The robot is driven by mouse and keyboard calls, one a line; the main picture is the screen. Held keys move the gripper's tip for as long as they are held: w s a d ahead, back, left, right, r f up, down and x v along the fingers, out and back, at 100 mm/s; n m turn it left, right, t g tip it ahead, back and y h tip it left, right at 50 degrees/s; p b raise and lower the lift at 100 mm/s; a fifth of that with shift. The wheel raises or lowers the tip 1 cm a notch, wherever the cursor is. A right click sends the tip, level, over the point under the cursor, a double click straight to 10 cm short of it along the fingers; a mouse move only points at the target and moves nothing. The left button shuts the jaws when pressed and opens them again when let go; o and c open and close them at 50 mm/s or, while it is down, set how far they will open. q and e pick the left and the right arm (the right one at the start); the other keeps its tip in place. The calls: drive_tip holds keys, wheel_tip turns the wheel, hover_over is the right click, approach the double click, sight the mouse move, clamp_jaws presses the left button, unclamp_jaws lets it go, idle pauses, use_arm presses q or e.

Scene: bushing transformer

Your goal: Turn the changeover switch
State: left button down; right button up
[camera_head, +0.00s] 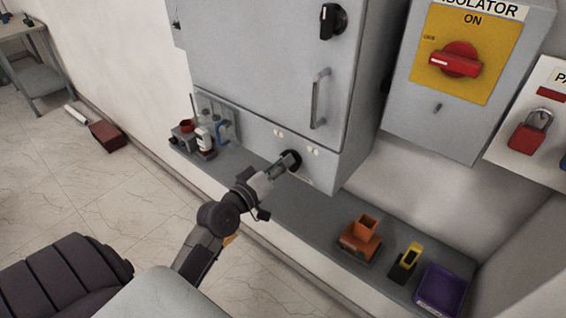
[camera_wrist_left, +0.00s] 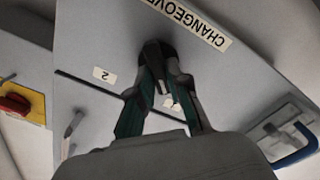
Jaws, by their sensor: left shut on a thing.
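The changeover switch (camera_head: 293,157) is a dark round knob low on the grey cabinet front, with small white labels near it. My left gripper (camera_head: 283,166) reaches it from the lower left and is shut on its dark handle. In the left wrist view, the gripper (camera_wrist_left: 158,88) has its two green-padded fingers on either side of the dark switch handle (camera_wrist_left: 155,55). A label reading "CHANGEOVE…" and a plate marked "2" (camera_wrist_left: 104,75) show beside it. The fingers partly hide the knob and another white label. My right gripper is not in view.
A cabinet door handle (camera_head: 319,98) stands above the switch. A red isolator handle (camera_head: 456,60) is at upper right. The grey ledge (camera_head: 310,211) below carries an orange block (camera_head: 360,238), a yellow-black item (camera_head: 406,262) and a purple tray (camera_head: 441,290); small devices stand at its left end.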

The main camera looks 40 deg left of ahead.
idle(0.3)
use_arm(q)
drive_tip(key=c, duration=1.1)
unclamp_jaws()
drive_tip(key=s, duration=0.8)
drive_tip(key=s+a, duration=0.1)
drive_tip(key=s, duration=0.3)
